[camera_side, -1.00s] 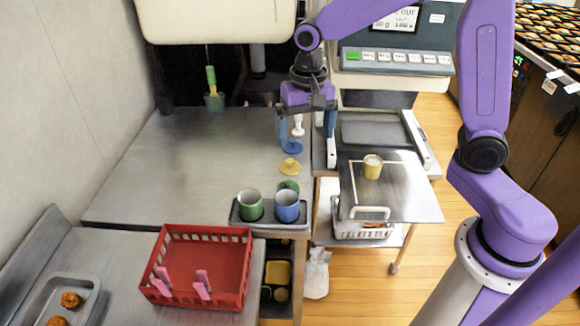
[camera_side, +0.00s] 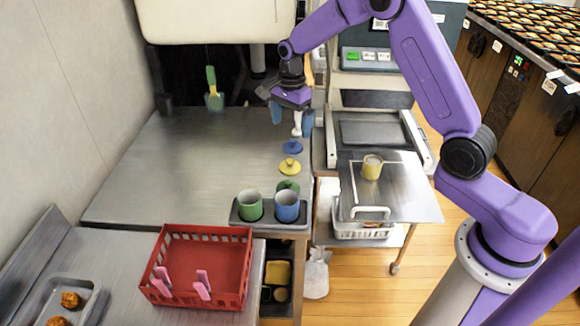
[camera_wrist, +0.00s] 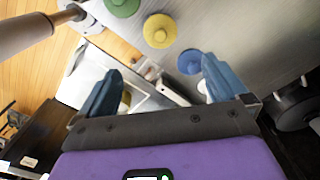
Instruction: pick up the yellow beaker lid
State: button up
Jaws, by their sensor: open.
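The yellow beaker lid (camera_side: 290,166) is a small round disc with a knob, lying on the steel table near its right edge. It also shows in the wrist view (camera_wrist: 160,31), ahead of my fingers. A blue lid (camera_side: 292,146) lies just behind it, and a green lid (camera_side: 288,187) lies just in front, partly hidden by the blue beaker. My gripper (camera_side: 292,117) is open and empty, above the table behind the blue lid. In the wrist view its two blue fingers (camera_wrist: 155,85) are wide apart, with the yellow lid beyond them.
A green beaker (camera_side: 250,205) and a blue beaker (camera_side: 286,206) stand in a dark holder at the table's front edge. A yellow beaker (camera_side: 372,167) stands on a metal plate to the right. A red basket (camera_side: 215,245) sits front left. The table's left part is clear.

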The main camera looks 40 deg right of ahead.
aim_at(290, 160)
notch_tip(290, 160, down, 13)
jog(key=shift+a+f, duration=0.15)
jog(key=shift+f, duration=0.05)
jog(key=c, duration=1.1)
